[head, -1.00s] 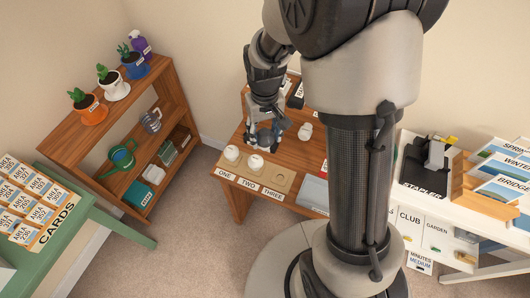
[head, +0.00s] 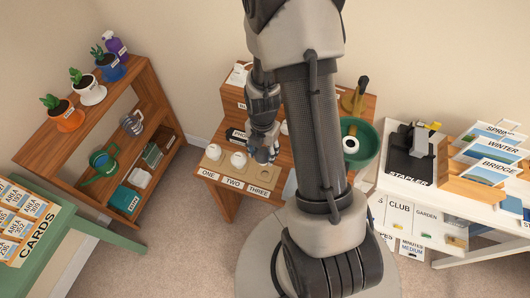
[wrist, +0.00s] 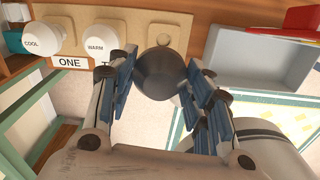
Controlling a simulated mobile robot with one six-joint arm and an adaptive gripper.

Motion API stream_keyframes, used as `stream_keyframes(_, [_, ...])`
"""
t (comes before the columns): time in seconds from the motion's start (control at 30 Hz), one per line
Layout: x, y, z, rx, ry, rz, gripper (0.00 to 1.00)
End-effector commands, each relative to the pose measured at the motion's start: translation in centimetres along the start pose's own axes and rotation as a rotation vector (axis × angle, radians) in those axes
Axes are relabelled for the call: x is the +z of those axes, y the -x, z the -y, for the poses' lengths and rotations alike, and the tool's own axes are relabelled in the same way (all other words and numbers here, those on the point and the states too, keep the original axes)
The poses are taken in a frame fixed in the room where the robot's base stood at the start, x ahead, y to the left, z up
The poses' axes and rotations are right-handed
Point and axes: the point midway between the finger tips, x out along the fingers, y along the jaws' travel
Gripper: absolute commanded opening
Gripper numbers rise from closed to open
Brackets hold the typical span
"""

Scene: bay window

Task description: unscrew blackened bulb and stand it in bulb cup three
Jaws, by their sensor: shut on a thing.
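My gripper (wrist: 163,76) is shut on the blackened bulb, a dark round globe (wrist: 160,72) between its blue-padded fingers in the wrist view. In the head view my gripper (head: 266,153) is over the right end of the bulb board (head: 210,165). Cup three (wrist: 159,38) shows as an empty-looking recess just beyond the bulb in the wrist view. Whether the bulb touches the board, I cannot tell. A white COOL bulb (wrist: 38,38) stands in cup one and a white WARM bulb (wrist: 98,40) in cup two. Label THREE (head: 258,191) fronts cup three.
A grey tray (wrist: 245,55) lies right of the board, with red and yellow things (wrist: 305,22) beyond it. A green lamp shade (head: 362,150) stands at the table's right. My arm hides the middle of the table in the head view.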

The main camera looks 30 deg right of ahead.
Motion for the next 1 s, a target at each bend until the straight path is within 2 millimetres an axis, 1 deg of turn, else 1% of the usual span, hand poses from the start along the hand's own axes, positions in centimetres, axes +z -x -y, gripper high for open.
stream_keyframes(0.1, [0.1, -0.6, 0.5, 0.0, 0.096, 0.0, 0.41])
stream_keyframes(0.2, [0.2, -0.7, 0.7, 0.001, 0.13, 0.001, 0.41])
stream_keyframes(0.67, [0.2, -0.9, 0.7, 0.001, 0.134, 0.001, 0.41])
stream_keyframes(0.87, [0.2, -2.2, 0.7, 0.001, 0.134, 0.001, 0.41])
stream_keyframes(1.0, [0.2, -3.5, 0.7, 0.0, 0.134, 0.001, 0.41])
